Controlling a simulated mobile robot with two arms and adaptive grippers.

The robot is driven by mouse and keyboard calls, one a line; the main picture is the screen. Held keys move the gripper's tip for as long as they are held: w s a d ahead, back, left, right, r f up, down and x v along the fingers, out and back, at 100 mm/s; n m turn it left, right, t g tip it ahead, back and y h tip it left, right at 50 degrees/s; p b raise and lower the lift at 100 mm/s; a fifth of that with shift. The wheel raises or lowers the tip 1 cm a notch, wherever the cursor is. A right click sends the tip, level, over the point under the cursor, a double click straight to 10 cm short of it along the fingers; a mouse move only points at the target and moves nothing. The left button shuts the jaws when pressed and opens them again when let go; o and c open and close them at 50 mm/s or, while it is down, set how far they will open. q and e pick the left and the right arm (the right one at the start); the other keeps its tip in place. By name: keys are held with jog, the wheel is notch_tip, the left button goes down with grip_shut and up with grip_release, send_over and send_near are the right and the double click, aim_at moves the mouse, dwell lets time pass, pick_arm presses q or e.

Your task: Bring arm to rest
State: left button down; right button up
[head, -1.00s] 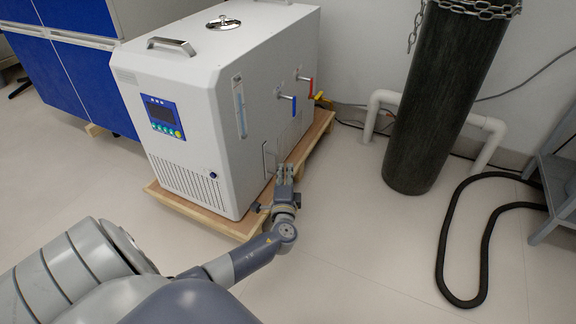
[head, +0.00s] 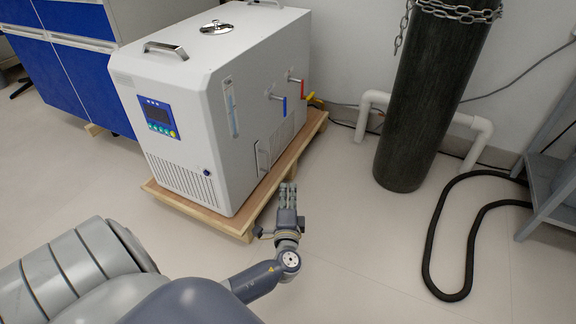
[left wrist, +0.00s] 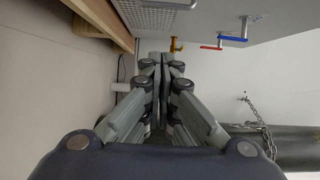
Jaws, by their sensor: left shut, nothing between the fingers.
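My left gripper (head: 288,190) is in front of the right side of the white distiller unit (head: 190,100), low and near the edge of its wooden pallet (head: 235,226). It is apart from the unit's side handle (head: 263,156). In the left wrist view my left gripper (left wrist: 159,62) has its fingers together with nothing between them. That view shows the pallet (left wrist: 100,18) at the upper left and the blue valve handle (left wrist: 232,38) at the upper right. My right gripper is in neither view.
A dark cylinder (head: 432,100) with a chain (head: 460,12) stands at the right beside a white pipe (head: 365,112). A black hose (head: 432,235) lies on the floor near a grey shelf frame (head: 550,190). Floor between the pallet and the hose is clear. Blue cabinets (head: 70,75) stand at the left.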

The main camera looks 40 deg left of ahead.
pick_arm(q)
jog(key=shift+v, duration=0.85)
jog(key=shift+d, duration=0.1)
